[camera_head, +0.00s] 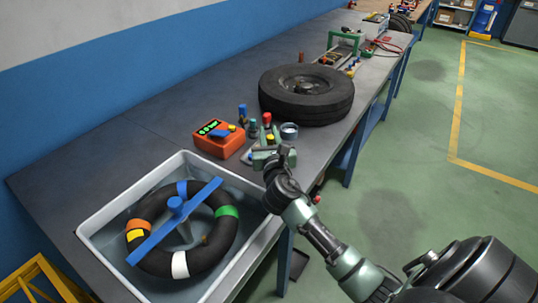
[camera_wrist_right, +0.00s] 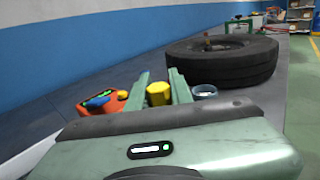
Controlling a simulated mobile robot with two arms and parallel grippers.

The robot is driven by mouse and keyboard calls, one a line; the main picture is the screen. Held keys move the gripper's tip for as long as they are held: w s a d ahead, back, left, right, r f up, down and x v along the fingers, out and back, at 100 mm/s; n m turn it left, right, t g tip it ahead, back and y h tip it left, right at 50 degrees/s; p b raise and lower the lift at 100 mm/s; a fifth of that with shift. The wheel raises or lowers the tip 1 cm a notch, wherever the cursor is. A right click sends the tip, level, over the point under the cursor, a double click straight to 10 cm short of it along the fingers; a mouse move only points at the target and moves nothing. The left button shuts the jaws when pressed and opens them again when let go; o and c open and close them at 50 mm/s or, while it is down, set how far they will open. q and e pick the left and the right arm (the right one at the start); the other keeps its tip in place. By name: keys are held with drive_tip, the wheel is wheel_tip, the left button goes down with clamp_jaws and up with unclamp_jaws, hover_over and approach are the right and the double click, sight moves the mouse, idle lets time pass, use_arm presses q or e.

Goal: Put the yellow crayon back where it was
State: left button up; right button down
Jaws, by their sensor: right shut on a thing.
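My right gripper (camera_head: 268,149) is over the front edge of the workbench, beside the orange device. In the right wrist view its two green fingers (camera_wrist_right: 158,88) stand on either side of the yellow crayon (camera_wrist_right: 158,96), and it is shut on the crayon. The crayon looks like a short, thick yellow cylinder. A small yellow spot of it shows at the fingertips in the head view (camera_head: 270,138). I cannot tell whether its lower end touches the bench. My left gripper is not in view.
The orange device (camera_head: 215,144) with a green display is left of the gripper. Small bottles, blue-capped (camera_head: 242,113) and red-capped (camera_head: 266,119), and a round tin (camera_head: 289,131) stand close by. A black tyre (camera_head: 306,97) lies behind. A white basin (camera_head: 88,233) holds a tube.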

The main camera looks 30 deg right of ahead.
wheel_tip(320, 180, down, 2)
drive_tip(key=shift+a+f+b, duration=0.1)
drive_tip(key=shift+f+b, duration=0.7)
drive_tip(key=shift+f, duration=1.4)
drive_tip(key=shift+f+b, duration=0.4)
drive_tip(key=shift+f, duration=0.2)
drive_tip(key=c, duration=1.3)
unclamp_jaws()
drive_tip(key=shift+o, duration=0.2)
